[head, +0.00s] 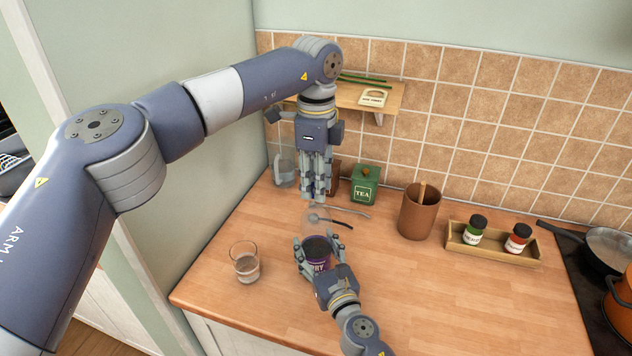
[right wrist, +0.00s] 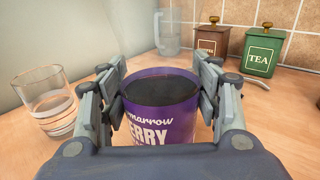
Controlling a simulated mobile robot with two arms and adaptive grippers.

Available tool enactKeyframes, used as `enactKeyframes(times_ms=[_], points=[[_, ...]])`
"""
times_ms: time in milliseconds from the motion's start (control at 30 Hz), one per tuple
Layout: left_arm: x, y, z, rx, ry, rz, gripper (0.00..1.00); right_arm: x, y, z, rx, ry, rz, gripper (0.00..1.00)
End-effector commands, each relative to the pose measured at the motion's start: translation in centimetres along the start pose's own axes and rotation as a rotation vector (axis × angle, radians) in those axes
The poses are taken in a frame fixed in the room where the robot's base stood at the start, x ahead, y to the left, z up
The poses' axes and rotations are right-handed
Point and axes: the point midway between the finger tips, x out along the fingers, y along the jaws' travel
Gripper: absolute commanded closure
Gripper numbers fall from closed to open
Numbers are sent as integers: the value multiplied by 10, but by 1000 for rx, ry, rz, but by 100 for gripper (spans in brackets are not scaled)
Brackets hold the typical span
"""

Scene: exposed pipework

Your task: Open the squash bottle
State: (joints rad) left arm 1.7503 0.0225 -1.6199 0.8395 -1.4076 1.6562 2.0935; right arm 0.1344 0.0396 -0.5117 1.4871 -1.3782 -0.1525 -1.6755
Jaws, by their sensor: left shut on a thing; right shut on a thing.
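The squash bottle (head: 317,246) stands on the wooden worktop, with a purple label and dark liquid in its lower part. Its clear upper part shows only faintly. In the right wrist view the bottle (right wrist: 160,112) fills the middle, its label partly readable as "marrow" and "ERRY". My right gripper (head: 319,257) is shut around the bottle's body, a finger on each side; it also shows in the right wrist view (right wrist: 162,100). My left gripper (head: 318,196) points straight down over the bottle's top, its fingers closed together on what looks like the cap, which they hide.
A glass of water (head: 246,264) stands left of the bottle. Behind are a clear jug (head: 285,168), a brown tin (right wrist: 212,38) and a green tea tin (head: 364,186). A brown pot (head: 416,212) and a jar tray (head: 490,254) stand right. The worktop's front right is clear.

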Motion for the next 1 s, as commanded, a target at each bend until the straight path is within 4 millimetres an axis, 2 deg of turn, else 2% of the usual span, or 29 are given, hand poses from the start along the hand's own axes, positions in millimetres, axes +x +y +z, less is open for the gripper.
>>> enactKeyframes(times_ms=[167, 433, 667, 700, 767, 800, 1000], points=[[-6, 0, 0, -1, 0, -2, 100, 0, -1, -1, -2, 2, -1, 100], [-37, 0, 0, -1, 0, -2, 100, 0, -1, -2, -2, 2, -1, 100], [-40, 0, 0, 0, 0, 0, 100, 0, -1, -2, -2, 2, -1, 100], [-40, 0, 0, 0, 0, 0, 100, 0, -1, -2, -2, 2, -1, 35], [-40, 0, 0, 0, 0, 0, 100, 0, -1, -1, -2, 2, -1, 21], [-40, 0, 0, 0, 0, 0, 100, 0, -1, -1, -2, 2, -1, 18], [-40, 0, 0, 0, 0, 0, 100, 0, 0, 0, -1, 1, 0, 18]])
